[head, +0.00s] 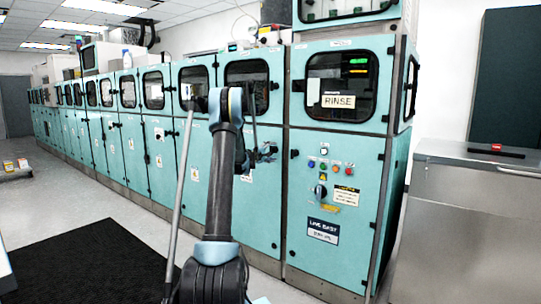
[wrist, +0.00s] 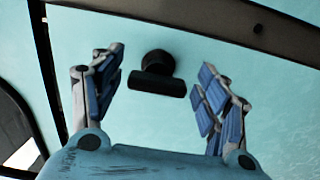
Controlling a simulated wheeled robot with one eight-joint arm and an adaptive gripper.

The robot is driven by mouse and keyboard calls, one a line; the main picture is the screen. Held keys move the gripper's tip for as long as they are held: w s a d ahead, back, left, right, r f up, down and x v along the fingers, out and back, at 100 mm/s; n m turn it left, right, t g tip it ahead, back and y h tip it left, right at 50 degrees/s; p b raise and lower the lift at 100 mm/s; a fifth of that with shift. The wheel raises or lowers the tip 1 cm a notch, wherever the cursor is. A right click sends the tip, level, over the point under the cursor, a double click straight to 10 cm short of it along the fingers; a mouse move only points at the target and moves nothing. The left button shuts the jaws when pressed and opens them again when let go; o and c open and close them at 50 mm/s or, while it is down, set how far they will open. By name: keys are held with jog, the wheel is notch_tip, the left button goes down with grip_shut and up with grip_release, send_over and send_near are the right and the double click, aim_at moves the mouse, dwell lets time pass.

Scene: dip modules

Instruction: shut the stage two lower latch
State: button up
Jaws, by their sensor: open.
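A black latch (wrist: 157,82) with a round base and a short crosswise bar sits on a teal panel in the wrist view. No label near it shows which stage it belongs to. My gripper (wrist: 162,62) is open, with its blue-padded fingers on either side of the latch and a visible gap to each. The bar lies nearly level in the wrist view, across the space between the fingers. In the head view my gripper (head: 264,153) is in front of the teal cabinet row, left of the rinse cabinet. I cannot make out the latch there behind the arm and fingers.
Teal cabinets (head: 133,150) with dark windows run back to the left. The rinse cabinet (head: 303,235) carries buttons and a rotary switch. A steel counter (head: 465,225) stands at the right. A black mat (head: 95,265) lies on the open floor at left.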

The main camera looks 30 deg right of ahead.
jog(key=v, duration=1.1)
jog(key=shift+a, duration=0.3)
jog(key=shift+f, duration=0.1)
jog(key=s+a+r+m+g+y, duration=0.2)
jog(key=s+a+m+y, duration=0.3)
jog(key=s+a, duration=1.45)
jog(key=s+a+f+g+y, duration=0.1)
jog(key=s+a+f+y, duration=0.3)
jog(key=s+a, duration=0.6)
jog(key=s+a+f+y, duration=0.3)
jog(key=s+a+f, duration=0.5)
jog(key=s+a, duration=0.2)
jog(key=s+a+f+g+y, duration=0.1)
jog(key=s+a+f+y, duration=0.3)
jog(key=s+a, duration=0.6)
notch_tip(320, 180, down, 2)
jog(key=shift+s+a+f+n+g+y, duration=0.2)
jog(key=shift+s+n+g+y, duration=0.15)
jog(key=shift+s, duration=0.35)
